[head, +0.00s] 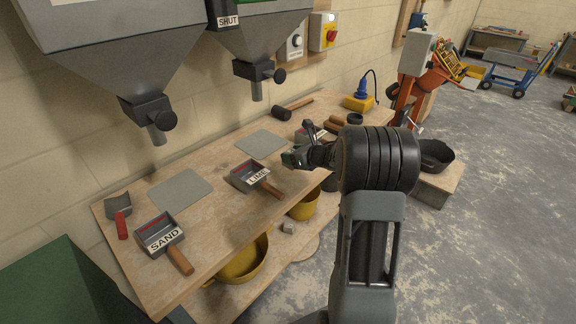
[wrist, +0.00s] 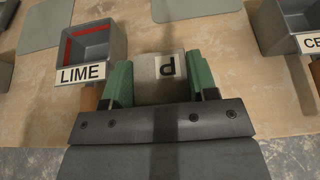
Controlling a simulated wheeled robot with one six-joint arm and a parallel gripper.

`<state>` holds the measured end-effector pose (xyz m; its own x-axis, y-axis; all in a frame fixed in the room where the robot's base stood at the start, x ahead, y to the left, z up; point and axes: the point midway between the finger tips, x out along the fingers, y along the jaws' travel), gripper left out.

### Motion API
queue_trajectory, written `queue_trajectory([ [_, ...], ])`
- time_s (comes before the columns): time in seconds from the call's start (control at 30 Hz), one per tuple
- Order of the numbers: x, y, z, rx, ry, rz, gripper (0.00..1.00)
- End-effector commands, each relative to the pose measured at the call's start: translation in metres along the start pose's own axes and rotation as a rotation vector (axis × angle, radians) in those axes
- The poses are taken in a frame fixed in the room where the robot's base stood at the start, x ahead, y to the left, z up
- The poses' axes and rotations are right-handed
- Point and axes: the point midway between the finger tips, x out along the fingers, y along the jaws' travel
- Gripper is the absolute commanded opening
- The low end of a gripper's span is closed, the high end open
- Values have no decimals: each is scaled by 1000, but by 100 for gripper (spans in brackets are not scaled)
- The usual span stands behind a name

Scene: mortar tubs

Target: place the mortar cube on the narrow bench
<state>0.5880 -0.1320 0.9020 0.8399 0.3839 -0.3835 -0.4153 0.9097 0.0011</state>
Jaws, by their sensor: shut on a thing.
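My gripper (wrist: 160,85) is shut on a grey mortar cube (wrist: 150,92) with a white label bearing a dark letter. The green fingers press on its two sides. In the head view my gripper (head: 296,158) is over the front edge of the wooden bench (head: 218,215), right of the LIME box; the cube is hard to make out there. I cannot tell whether the cube touches the bench top. A second small grey block (head: 288,227) lies below, on the lower shelf.
The LIME box (wrist: 91,50) is left of my gripper and another labelled box (wrist: 285,30) is right. A SAND box (head: 160,235) and grey plates (head: 180,190) lie further left. A low stand (head: 437,185) with a black tub is at right. Hoppers hang above.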

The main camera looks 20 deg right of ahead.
Motion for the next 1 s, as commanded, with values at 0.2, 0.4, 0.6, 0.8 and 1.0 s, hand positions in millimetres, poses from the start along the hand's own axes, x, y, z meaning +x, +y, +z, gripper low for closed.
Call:
queue_trajectory([
  [0.2,12,2,-6,-1,-2,1,21],
  [0.4,28,3,-23,2,0,0,21],
  [0.6,34,3,-39,0,0,-1,21],
  [0.8,34,3,-40,-1,-2,-1,21],
  [1.0,36,3,-42,-2,-2,-1,21],
])
